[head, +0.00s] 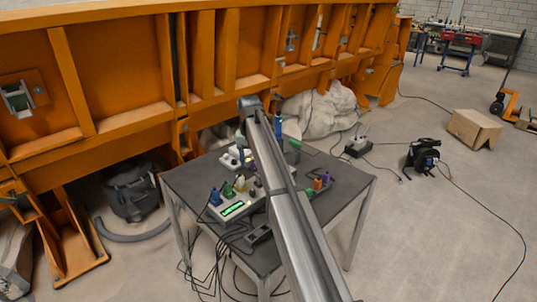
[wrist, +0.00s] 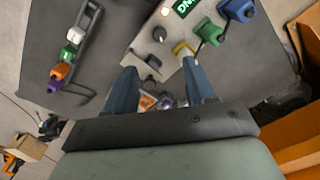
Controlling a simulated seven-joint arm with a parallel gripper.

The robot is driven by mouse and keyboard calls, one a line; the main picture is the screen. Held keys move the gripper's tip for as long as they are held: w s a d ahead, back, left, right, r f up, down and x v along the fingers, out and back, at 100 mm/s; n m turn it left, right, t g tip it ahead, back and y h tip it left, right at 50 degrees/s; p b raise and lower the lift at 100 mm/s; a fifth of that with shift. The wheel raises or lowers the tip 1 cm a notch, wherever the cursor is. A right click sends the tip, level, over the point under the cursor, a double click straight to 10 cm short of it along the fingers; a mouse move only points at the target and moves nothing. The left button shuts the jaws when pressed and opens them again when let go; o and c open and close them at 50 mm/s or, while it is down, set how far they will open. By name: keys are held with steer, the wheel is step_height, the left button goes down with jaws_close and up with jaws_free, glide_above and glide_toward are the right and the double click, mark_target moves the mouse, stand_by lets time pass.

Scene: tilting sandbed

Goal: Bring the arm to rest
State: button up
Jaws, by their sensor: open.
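My arm (head: 290,225) reaches from the bottom edge across the dark table (head: 345,170) in the head view, and its far end is bent over the table. My gripper (wrist: 158,70) shows in the wrist view with its two blue-grey fingers well apart. No held object is visible between the fingertips. Small orange and purple shapes show in the gap nearer the palm; I cannot tell what they are. In the head view I cannot make out the fingers clearly.
A pale box with a green display (head: 232,210) and coloured plugs stands on the table. A rack of coloured plugs (wrist: 72,50) lies at left in the wrist view. A large orange frame (head: 130,75) stands behind. A cardboard box (head: 474,129) and cables lie on the floor right.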

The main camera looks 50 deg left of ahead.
steer(key=shift+d+f, duration=0.1)
